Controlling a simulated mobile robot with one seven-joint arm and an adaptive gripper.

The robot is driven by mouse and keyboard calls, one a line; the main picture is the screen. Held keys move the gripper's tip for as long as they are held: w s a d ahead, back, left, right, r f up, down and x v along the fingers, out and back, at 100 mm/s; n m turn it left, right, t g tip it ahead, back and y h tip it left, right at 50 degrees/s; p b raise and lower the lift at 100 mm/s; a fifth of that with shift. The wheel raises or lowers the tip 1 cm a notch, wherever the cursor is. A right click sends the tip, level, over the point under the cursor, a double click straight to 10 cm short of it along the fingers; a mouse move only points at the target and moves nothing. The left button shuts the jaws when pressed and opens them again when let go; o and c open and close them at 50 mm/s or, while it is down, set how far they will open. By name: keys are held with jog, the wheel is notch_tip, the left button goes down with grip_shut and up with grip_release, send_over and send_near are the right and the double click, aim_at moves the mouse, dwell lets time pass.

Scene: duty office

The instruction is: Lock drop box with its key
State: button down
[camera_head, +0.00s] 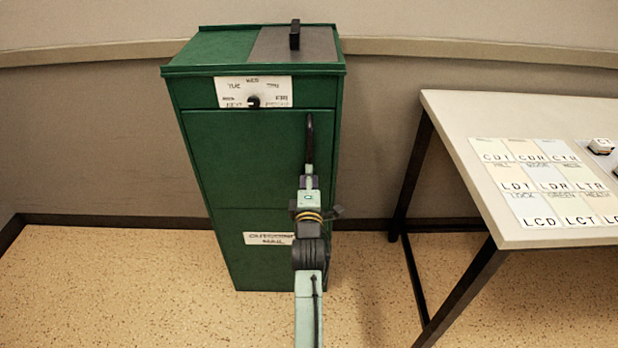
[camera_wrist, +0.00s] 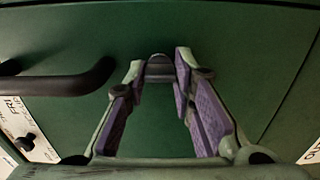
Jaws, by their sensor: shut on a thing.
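The green drop box (camera_head: 235,170) stands upright against the wall, its door closed or nearly so. A dark vertical handle (camera_head: 309,132) is on the door's upper right; in the wrist view the handle (camera_wrist: 65,84) lies to the left. My gripper (camera_head: 308,172) is at the door's right side, just below the handle. In the wrist view my gripper's purple-padded fingers (camera_wrist: 160,72) are shut on a small dark grey rounded piece, apparently the key (camera_wrist: 159,66), close against the green door. Its shaft and any keyhole are hidden, so I cannot tell whether it is inserted.
A white panel (camera_head: 232,92) with day labels and a black knob (camera_head: 253,101) is above the door. The box top has a dark lid with a black handle (camera_head: 294,35). A table (camera_head: 455,115) with lettered cards (camera_head: 540,180) stands at the right.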

dwell(0.4)
jog(key=c, duration=1.4)
grip_release()
jog(key=shift+o, duration=0.2)
jog(key=s, duration=0.7)
jog(key=shift+s, duration=0.25)
